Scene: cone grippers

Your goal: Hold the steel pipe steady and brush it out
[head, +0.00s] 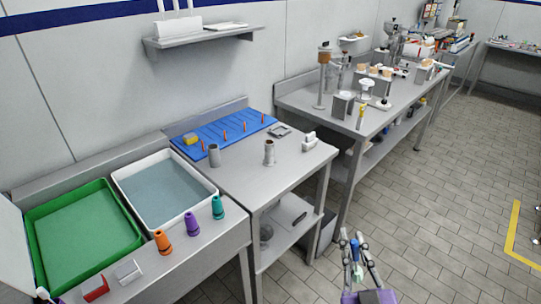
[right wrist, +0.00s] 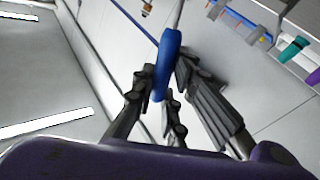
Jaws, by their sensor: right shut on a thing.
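Two grey upright cylinders stand on the middle steel table: a plain one (head: 214,155) at the left and one with a wider foot (head: 269,153) nearer the right edge. I cannot tell for sure which is the steel pipe. My right gripper (head: 356,246) is over the floor, in front of and apart from the table. It is shut on a blue-handled brush, whose handle (right wrist: 166,58) shows between the fingers in the right wrist view. A thin metal rod (right wrist: 178,14) runs up from the handle; its bristles are out of view there.
A blue mat (head: 222,130) with orange pegs and a yellow sponge (head: 190,139) lies at the table's back. At left are a green tray (head: 85,235), a white water basin (head: 165,190) and orange, purple and teal cones. The floor (head: 430,210) at right is clear.

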